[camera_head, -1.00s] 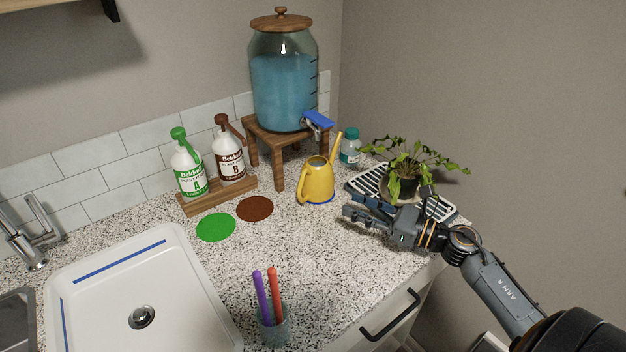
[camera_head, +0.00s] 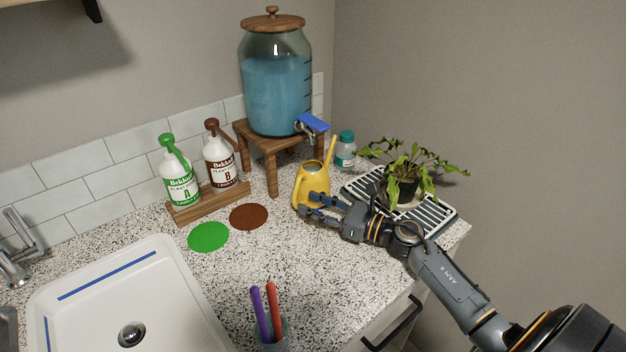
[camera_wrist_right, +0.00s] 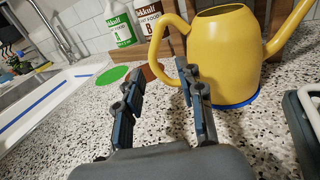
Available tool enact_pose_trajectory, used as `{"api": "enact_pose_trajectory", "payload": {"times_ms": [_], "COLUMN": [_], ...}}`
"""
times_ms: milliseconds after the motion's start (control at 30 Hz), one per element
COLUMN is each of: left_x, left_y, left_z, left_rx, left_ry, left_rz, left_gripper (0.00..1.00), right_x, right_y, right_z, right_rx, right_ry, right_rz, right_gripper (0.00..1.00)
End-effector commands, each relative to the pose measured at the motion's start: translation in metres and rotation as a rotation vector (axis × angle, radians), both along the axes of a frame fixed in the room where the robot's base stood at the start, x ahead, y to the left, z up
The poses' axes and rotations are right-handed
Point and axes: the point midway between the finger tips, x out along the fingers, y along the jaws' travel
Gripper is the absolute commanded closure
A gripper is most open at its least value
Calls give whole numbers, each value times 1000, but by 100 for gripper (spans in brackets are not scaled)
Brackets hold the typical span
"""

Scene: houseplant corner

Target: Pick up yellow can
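The yellow watering can (camera_head: 311,184) stands upright on the speckled counter, below and in front of the wooden stand. In the right wrist view the can (camera_wrist_right: 212,55) shows at the upper right, its loop handle toward the left and its spout toward the right. My right gripper (camera_head: 311,204) is beside the can's lower front in the head view. In the right wrist view the right gripper's fingers (camera_wrist_right: 160,95) are apart, with no object held between them; the can's handle is beyond the fingertips. Whether a finger touches the can is unclear. My left gripper is not in view.
A potted plant (camera_head: 405,185) stands on a striped drain tray (camera_head: 440,214) at the right. A lidded bottle (camera_head: 345,152) is behind the can. The wooden stand (camera_head: 270,147) bears a blue-filled dispenser (camera_head: 275,90). A cup with purple and red sticks (camera_head: 270,338) stands in front.

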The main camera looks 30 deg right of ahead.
Motion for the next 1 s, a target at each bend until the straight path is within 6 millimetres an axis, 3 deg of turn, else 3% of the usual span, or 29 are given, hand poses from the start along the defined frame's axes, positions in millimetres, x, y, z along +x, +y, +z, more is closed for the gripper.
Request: {"api": "enact_pose_trajectory", "payload": {"times_ms": [400,667,867,1000], "left_x": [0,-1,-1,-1], "left_y": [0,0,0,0], "left_z": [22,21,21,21], "left_rx": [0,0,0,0], "left_ry": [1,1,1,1], "left_rz": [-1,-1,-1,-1], "left_gripper": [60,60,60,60], "right_x": [40,42,42,41], "right_y": [31,32,32,32], "right_z": [-3,-5,-5,-5], "right_rx": [1,-1,-1,0], "right_ry": [0,1,1,1], "right_rz": [-1,0,0,0], "right_gripper": [62,62,100,100]}}
